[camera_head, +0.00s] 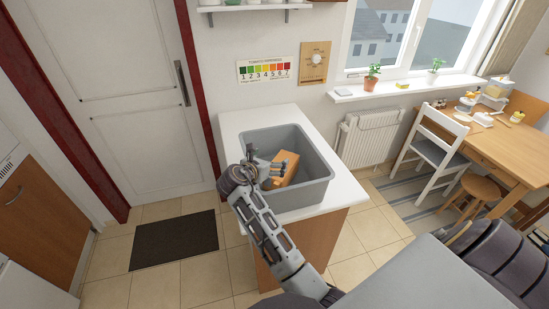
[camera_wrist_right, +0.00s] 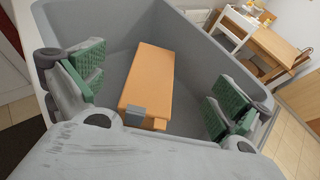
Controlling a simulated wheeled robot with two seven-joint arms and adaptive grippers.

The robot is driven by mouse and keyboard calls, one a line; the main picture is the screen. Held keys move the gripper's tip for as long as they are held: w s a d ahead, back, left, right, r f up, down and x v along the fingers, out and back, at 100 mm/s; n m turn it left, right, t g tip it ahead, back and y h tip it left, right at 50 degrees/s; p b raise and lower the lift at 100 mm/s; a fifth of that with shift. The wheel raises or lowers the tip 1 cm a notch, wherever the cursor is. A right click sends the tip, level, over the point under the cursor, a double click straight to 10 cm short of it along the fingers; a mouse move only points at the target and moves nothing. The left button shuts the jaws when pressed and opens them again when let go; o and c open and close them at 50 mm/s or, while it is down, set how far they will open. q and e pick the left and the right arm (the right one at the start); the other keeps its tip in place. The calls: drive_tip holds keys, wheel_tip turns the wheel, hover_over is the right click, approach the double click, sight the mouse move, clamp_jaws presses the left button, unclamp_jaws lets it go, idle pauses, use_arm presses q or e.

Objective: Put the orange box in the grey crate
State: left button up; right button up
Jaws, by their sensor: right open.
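The orange box (camera_head: 284,168) lies inside the grey crate (camera_head: 318,168), which stands on a white-topped counter. In the right wrist view the orange box (camera_wrist_right: 150,78) rests tilted across the inside of the crate (camera_wrist_right: 205,50). My right gripper (camera_head: 268,166) is at the crate's near left side, over its rim. In the right wrist view its green-padded fingers (camera_wrist_right: 158,92) are spread wide on either side of the box, with space between the pads and the box. My left gripper is not in view.
The white counter (camera_head: 245,122) has a bare strip around the crate. A radiator (camera_head: 368,140), a white chair (camera_head: 432,150) and a wooden table (camera_head: 510,145) stand to the right. A dark mat (camera_head: 175,240) lies on the tiled floor at left.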

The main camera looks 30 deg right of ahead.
drive_tip(key=shift+v, duration=2.2)
